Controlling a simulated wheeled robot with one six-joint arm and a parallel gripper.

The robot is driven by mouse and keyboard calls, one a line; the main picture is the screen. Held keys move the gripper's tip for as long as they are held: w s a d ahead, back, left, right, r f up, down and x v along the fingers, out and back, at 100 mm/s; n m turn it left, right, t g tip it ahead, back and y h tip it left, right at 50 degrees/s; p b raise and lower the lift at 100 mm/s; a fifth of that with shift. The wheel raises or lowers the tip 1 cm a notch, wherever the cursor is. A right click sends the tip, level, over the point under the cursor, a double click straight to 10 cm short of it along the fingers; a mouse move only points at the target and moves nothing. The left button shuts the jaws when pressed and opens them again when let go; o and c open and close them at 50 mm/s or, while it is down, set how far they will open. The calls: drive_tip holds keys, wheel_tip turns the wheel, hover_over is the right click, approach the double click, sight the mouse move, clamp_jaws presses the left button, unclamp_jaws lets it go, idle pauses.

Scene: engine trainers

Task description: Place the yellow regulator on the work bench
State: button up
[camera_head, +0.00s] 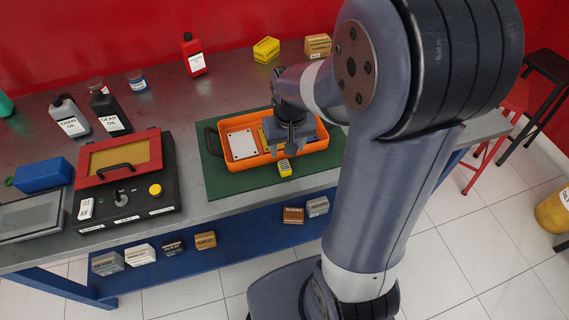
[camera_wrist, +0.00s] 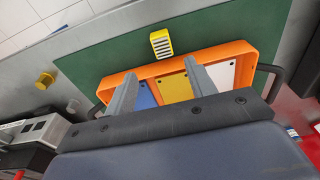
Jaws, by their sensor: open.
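A small yellow block with a ribbed, striped face (camera_head: 285,167), which looks like the yellow regulator, sits on the green mat (camera_head: 226,184) just in front of the orange tray. It also shows in the wrist view (camera_wrist: 160,44), beyond the fingertips and apart from them. The mat lies on the grey work bench (camera_head: 250,205). My gripper (camera_head: 286,150) is over the orange tray (camera_head: 235,120), pointing down. In the wrist view my gripper (camera_wrist: 161,70) is open and empty, its fingers spread over the tray. Flat white, yellow and blue plates lie in the tray.
A black box with a red-framed lid (camera_head: 120,185) and bottles stand left on the bench. A red bottle (camera_head: 193,55), a yellow bin (camera_head: 266,49) and a cardboard box (camera_head: 318,45) stand at the back. Small boxes sit on the lower blue shelf. Bare bench lies left of the mat.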

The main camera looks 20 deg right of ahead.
sight(285, 165)
drive_tip(key=f, duration=0.3)
drive_tip(key=shift+w, duration=0.2)
drive_tip(key=shift+w+a+f, duration=0.1)
drive_tip(key=shift+f, duration=1.3)
drive_tip(key=shift+w+a+f, duration=0.1)
drive_tip(key=shift+f, duration=1.25)
drive_tip(key=shift+c, duration=0.3)
clamp_jaws()
drive_tip(key=shift+r, duration=0.15)
